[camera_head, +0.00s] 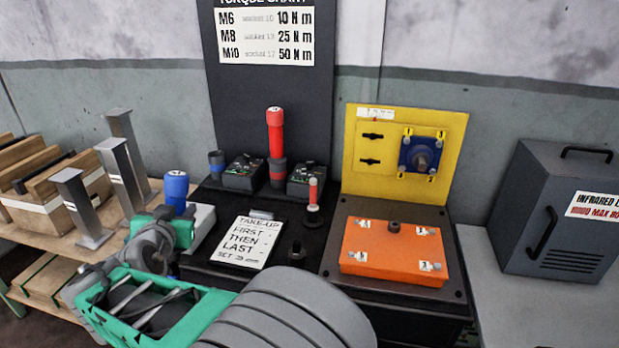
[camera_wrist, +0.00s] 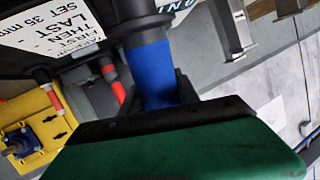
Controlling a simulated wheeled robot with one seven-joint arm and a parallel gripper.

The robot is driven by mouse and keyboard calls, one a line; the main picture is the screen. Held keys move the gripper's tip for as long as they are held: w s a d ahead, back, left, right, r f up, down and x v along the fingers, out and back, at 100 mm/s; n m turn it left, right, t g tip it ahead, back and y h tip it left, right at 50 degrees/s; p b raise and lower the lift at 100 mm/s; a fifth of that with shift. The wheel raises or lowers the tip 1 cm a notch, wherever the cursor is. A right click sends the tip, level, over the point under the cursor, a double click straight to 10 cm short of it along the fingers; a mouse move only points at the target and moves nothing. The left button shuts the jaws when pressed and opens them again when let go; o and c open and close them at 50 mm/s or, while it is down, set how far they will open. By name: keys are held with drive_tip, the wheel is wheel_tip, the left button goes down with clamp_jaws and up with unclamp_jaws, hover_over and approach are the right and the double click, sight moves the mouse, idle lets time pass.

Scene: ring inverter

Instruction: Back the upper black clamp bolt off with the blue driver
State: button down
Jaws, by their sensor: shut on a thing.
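My gripper (camera_head: 182,222) is at the left of the bench, shut on the blue driver (camera_head: 176,186). The driver stands roughly upright, with its blue top above the jaws. In the wrist view the blue handle (camera_wrist: 152,72) sits between the dark fingers, with a dark collar beyond it; its working tip is not clear. The upright yellow plate (camera_head: 350,180) at the right carries an upper black clamp bolt (camera_head: 372,136) and a lower black one (camera_head: 369,161), both left of a blue square mount (camera_head: 422,153) with a grey shaft. My gripper is well apart from the plate.
A red driver (camera_head: 275,140) stands between two dark boxes (camera_head: 243,174). An orange block (camera_head: 394,250) sits before the yellow plate. Grey posts (camera_head: 80,207) stand left; a heater cabinet (camera_head: 553,215) right.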

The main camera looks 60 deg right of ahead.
drive_tip(key=s+d+r+m+g+y+p, duration=0.25)
drive_tip(key=s+d+m+g, duration=0.35)
drive_tip(key=s+d+m, duration=0.3)
drive_tip(key=s+d+r+m+g+y+p, duration=0.25)
drive_tip(key=s+d+m+g, duration=0.35)
drive_tip(key=s+d+m, duration=0.35)
drive_tip(key=s+d+m+g+y+p, duration=0.1)
drive_tip(key=s+m+y+p, duration=0.5)
drive_tip(key=s+m, duration=1.3)
drive_tip(key=shift+s+d+f+g+p, duration=0.2)
drive_tip(key=shift+d+f+g+p, duration=0.15)
drive_tip(key=shift+g, duration=0.35)
drive_tip(key=shift+w+r+m, duration=0.1)
drive_tip(key=shift+m, duration=0.15)
drive_tip(key=w+d+p, duration=0.1)
drive_tip(key=d+p, duration=0.4)
drive_tip(key=d, duration=0.1)
drive_tip(key=shift+w, duration=0.15)
